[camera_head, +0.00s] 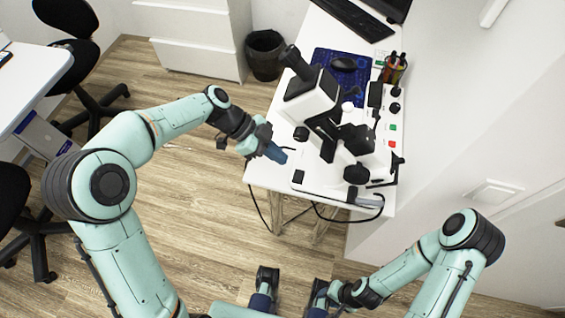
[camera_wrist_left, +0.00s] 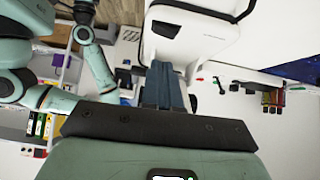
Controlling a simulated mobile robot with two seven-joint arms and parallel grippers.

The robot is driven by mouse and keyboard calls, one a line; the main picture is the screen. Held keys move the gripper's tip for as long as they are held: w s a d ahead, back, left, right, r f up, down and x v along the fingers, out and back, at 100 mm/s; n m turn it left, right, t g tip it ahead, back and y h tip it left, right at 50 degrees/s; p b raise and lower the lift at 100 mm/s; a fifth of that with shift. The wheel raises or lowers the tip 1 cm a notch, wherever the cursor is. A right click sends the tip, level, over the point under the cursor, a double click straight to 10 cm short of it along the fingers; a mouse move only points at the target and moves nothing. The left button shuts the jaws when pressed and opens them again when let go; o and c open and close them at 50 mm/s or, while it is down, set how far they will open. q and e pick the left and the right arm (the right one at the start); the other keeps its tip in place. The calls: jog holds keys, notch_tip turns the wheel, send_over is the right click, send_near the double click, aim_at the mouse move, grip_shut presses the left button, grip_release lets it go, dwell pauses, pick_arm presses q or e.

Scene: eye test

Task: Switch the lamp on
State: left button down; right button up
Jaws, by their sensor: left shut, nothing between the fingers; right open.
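No separate desk lamp shows. A white and black microscope (camera_head: 312,97) stands on the white table (camera_head: 262,176) in the head view. Its white body fills the top middle of the left wrist view (camera_wrist_left: 205,40). A small black switch-like part (camera_head: 298,177) sits at the near left of its base; I cannot tell its setting. My left gripper (camera_head: 276,154) is shut and empty, just left of the microscope, over the table's left edge. Its blue fingers show in the left wrist view (camera_wrist_left: 162,88). My right gripper (camera_head: 291,296) is open and low at the bottom, away from the table.
A control strip with green and red buttons (camera_head: 392,136) lies right of the microscope. A pen holder (camera_head: 393,70), a mouse (camera_head: 343,64) on a blue mat and a keyboard (camera_head: 356,18) are behind. A black cable (camera_head: 340,218) hangs at the front edge. A bin (camera_head: 265,55) stands on the floor.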

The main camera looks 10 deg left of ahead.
pick_arm(q)
jog(key=v, duration=0.6)
jog(key=shift+r, duration=0.35)
pick_arm(e)
jog(key=shift+d+r, duration=0.1)
jog(key=shift+d, duration=0.15)
